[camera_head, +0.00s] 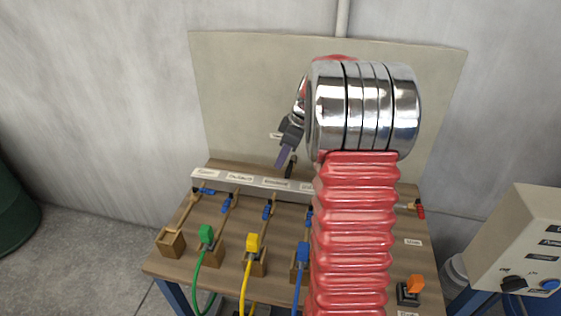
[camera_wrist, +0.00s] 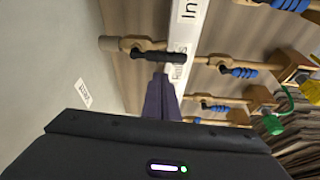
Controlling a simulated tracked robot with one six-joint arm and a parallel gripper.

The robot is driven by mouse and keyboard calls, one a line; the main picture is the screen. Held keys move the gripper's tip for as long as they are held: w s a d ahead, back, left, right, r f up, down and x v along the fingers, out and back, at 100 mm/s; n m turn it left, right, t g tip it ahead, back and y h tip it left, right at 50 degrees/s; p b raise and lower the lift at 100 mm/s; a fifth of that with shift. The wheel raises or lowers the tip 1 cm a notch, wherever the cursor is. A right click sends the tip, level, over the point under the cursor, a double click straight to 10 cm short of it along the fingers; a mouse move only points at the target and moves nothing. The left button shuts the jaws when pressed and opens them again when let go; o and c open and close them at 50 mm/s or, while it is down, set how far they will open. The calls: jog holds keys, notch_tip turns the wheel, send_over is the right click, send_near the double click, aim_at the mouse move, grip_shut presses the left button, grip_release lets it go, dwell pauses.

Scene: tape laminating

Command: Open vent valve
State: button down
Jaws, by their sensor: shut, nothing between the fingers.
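A valve with a black handle (camera_wrist: 155,56) sits on a short brass pipe with a grey end. Its handle lies roughly along the pipe in the wrist view. In the head view the black handle (camera_head: 289,168) shows small behind the white rail. A small white label (camera_wrist: 84,94) is on the back panel near it, too blurred to read surely; I cannot confirm this is the vent valve. My gripper (camera_head: 283,158) has purple fingers, shut and empty, pointing down beside the black handle. In the wrist view the fingertips (camera_wrist: 160,80) are close to the handle; contact cannot be told.
A white labelled rail (camera_head: 256,182) crosses the wooden bench. Several blue-handled valves (camera_head: 267,210) stand in front of it, with green (camera_head: 206,233), yellow (camera_head: 253,242) and blue (camera_head: 303,252) hose connectors. A red-handled valve (camera_head: 420,210) and a control box (camera_head: 520,245) are right. My red arm hides the bench's middle right.

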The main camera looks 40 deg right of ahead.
notch_tip(320, 180, up, 11)
jog(key=shift+r, duration=0.2)
dwell(0.5)
jog(key=shift+s, duration=0.1)
